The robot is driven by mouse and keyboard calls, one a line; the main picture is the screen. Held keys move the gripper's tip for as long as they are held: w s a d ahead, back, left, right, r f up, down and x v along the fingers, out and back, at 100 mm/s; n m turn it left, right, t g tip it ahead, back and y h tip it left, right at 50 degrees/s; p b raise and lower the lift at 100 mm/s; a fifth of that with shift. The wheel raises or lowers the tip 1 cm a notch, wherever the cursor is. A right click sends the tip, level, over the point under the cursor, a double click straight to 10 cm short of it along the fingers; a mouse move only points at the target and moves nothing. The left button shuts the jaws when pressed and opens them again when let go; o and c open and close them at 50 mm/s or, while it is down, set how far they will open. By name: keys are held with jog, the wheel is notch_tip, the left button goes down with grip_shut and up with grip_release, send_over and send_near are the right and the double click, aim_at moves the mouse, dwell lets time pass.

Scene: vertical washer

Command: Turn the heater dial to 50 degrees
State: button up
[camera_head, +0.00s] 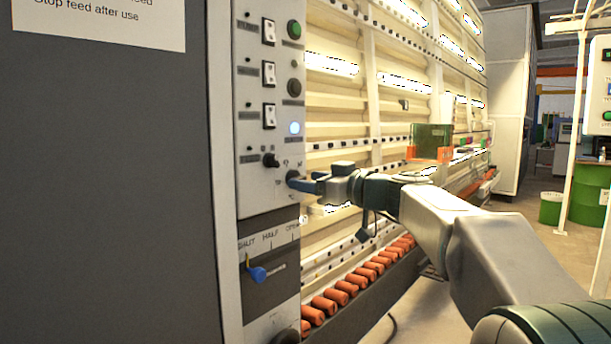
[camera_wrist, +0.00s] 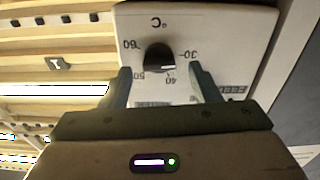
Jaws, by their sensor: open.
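The heater dial is a dark round knob (camera_wrist: 158,57) on a pale panel, seen upside down in the wrist view. Marks for 30, 40, 50 and 60 and a °C sign surround it. Its short white pointer line sits at the lower right, near the 40 mark. My gripper (camera_wrist: 160,84) is open, with one finger on each side of the dial and a visible gap to it. In the head view, my gripper (camera_head: 305,184) is at the panel's lower right, where its fingers partly cover the dial (camera_head: 292,175).
Above the dial are another black knob (camera_head: 270,160), rocker switches (camera_head: 269,73) and a lit button (camera_head: 294,128). A blue-handled lever (camera_head: 257,274) is below. The washer's slatted wall (camera_head: 345,100) and orange rollers (camera_head: 335,296) lie to the right.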

jog(key=shift+x, duration=1.05)
jog(key=c, duration=1)
jog(key=shift+f+m, duration=0.1)
jog(key=shift+m, duration=0.2)
